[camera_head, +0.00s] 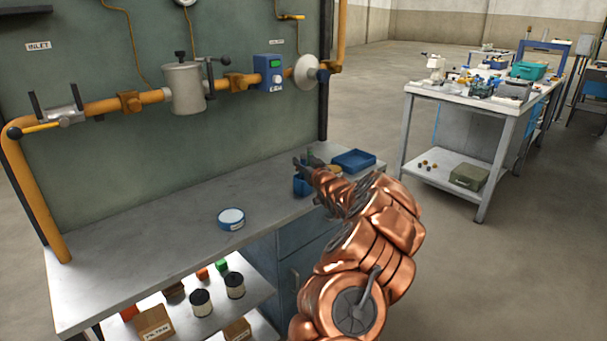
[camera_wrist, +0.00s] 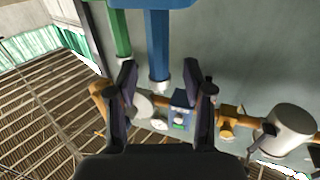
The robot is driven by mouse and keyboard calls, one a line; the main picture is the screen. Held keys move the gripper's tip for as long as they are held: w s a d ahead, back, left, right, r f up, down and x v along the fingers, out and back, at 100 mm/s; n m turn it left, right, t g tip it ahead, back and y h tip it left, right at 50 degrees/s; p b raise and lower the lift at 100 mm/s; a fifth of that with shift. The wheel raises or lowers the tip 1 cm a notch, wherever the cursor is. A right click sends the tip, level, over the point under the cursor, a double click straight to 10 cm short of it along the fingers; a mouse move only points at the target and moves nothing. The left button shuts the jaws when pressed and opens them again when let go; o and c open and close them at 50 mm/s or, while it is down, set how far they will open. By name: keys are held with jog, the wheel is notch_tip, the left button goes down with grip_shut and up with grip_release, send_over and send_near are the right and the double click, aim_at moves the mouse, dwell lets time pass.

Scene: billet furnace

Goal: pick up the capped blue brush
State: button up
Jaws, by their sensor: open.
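In the wrist view, which appears upside down, a blue brush (camera_wrist: 158,42) extends from a blue holder (camera_wrist: 180,12). Its narrower end reaches between the fingertips of my gripper (camera_wrist: 161,72). My gripper is open, with visible gaps on both sides of the brush. A green brush-like rod (camera_wrist: 120,32) stands beside it, near the left finger. In the head view my gripper (camera_head: 299,166) is over the right end of the bench, by the blue holder (camera_head: 302,187). My arm and gripper hide most of the brushes there.
A blue tray (camera_head: 354,160) lies at the bench's right end. A round blue-and-white tin (camera_head: 231,218) stands on the bench (camera_head: 160,252). An orange pipe (camera_head: 110,105) with valves runs along the panel behind. The bench's left part is clear.

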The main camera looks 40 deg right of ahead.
jog(key=shift+x, duration=0.95)
jog(key=shift+c, duration=0.4)
grip_shut()
